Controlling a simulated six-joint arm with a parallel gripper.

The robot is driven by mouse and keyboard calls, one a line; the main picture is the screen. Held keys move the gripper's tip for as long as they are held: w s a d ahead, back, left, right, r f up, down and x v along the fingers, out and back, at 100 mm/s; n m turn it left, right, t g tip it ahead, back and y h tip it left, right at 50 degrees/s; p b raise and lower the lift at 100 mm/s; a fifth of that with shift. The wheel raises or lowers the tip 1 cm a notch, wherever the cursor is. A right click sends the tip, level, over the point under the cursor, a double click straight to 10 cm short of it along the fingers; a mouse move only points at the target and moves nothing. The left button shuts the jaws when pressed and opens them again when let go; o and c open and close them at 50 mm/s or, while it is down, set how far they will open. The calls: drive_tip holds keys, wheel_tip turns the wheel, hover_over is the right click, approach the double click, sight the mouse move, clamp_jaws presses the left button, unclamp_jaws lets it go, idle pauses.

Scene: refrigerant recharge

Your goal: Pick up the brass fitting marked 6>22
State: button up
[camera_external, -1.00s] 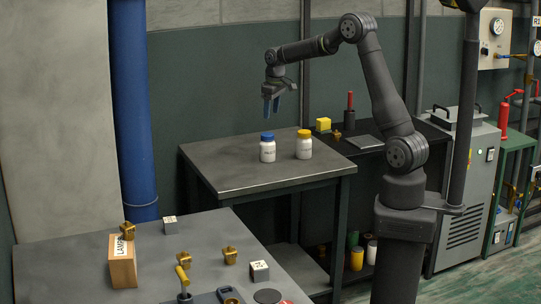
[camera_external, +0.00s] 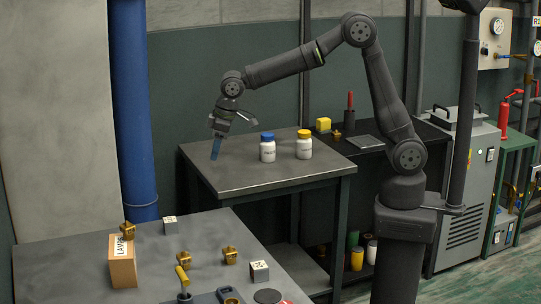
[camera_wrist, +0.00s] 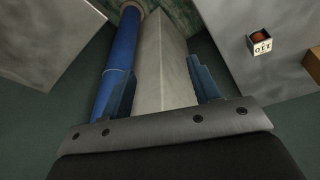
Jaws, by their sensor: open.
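Several brass fittings are in the external view; no 6>22 marking is readable on any. Two more, the left fitting (camera_external: 183,257) and the right fitting (camera_external: 229,255), stand on the near table. Another fitting (camera_external: 231,298) is at the bottom edge, and one (camera_external: 336,134) is on the back shelf. My gripper (camera_external: 215,150) is open and empty, pointing down above the left side of the middle table. Its blue fingers (camera_wrist: 160,84) show spread in the wrist view with nothing between them.
White bottles with blue (camera_external: 267,148) and yellow (camera_external: 304,145) lids stand on the middle table (camera_external: 235,180), right of my gripper. Pale marked cubes (camera_external: 170,225) (camera_external: 259,271) are on the near table. A blue pipe (camera_external: 132,120) rises left. A marked cube (camera_wrist: 261,43) shows in the wrist view.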

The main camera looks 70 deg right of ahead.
drive_tip(key=s+a+n+y, duration=0.1)
drive_tip(key=s+a, duration=0.5)
drive_tip(key=a, duration=0.3)
drive_tip(key=s+a+n, duration=0.2)
drive_tip(key=s+a, duration=0.3)
drive_tip(key=a, duration=0.3)
drive_tip(key=n+y, duration=0.1)
approach(230, 250)
drive_tip(key=x, duration=0.2)
drive_tip(key=d+x, duration=0.1)
drive_tip(key=x, duration=0.1)
drive_tip(key=shift+a+f, duration=0.1)
drive_tip(key=shift+f, duration=0.3)
drive_tip(key=shift+y, duration=0.3)
drive_tip(key=shift+w+x, duration=0.2)
drive_tip(key=shift+x, duration=2.75)
drive_tip(key=shift+r, duration=0.1)
drive_tip(key=shift+c, duration=0.5)
drive_tip(key=c, duration=1)
